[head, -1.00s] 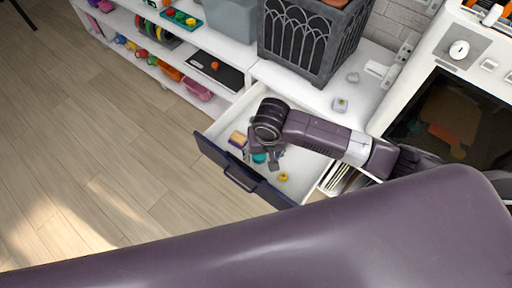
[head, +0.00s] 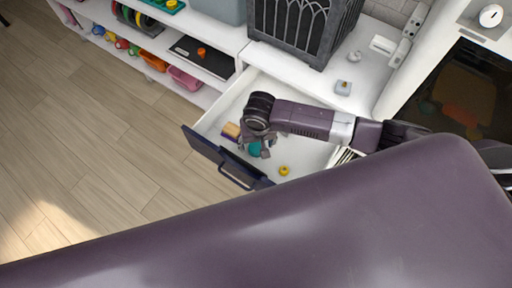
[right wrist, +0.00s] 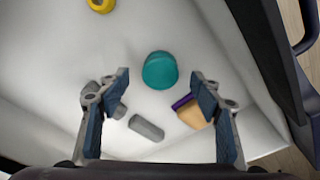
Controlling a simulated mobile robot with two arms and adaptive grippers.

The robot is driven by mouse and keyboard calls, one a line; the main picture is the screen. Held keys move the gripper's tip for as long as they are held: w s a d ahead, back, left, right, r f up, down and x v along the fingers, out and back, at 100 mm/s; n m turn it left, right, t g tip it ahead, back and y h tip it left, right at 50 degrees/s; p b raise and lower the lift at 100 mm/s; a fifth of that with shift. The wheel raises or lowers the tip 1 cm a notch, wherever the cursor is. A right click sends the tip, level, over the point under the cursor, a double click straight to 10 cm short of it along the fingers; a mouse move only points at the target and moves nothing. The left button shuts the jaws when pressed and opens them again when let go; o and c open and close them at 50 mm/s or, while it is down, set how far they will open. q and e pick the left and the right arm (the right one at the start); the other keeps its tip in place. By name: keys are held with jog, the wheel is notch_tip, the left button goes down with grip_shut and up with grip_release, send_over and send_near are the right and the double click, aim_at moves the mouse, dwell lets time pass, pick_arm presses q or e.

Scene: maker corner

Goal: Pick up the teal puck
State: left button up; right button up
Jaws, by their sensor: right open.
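The teal puck (right wrist: 160,70) lies on the white floor of the open drawer, in the right wrist view a little ahead of and between my fingertips. In the head view it shows partly (head: 254,150) beneath my right gripper (head: 260,144). My right gripper is open and empty, reaching down into the drawer; its two fingers (right wrist: 158,82) stand apart to the left and right of the puck, and I see no contact. My left gripper is not in view.
The drawer (head: 212,152) also holds a yellow ring (right wrist: 101,5), a grey cylinder (right wrist: 147,128) and a tan and purple block (right wrist: 192,112) close to the right finger. The drawer's dark front (right wrist: 272,60) stands at the right. A shelf with spools is behind.

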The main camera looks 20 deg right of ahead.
aim_at(256, 147)
jog(key=f, duration=0.3)
jog(key=shift+w+f, duration=0.15)
jog(key=shift+w, duration=0.2)
jog(key=c, duration=1.3)
jog(key=shift+c, duration=0.4)
jog(key=shift+r, duration=0.2)
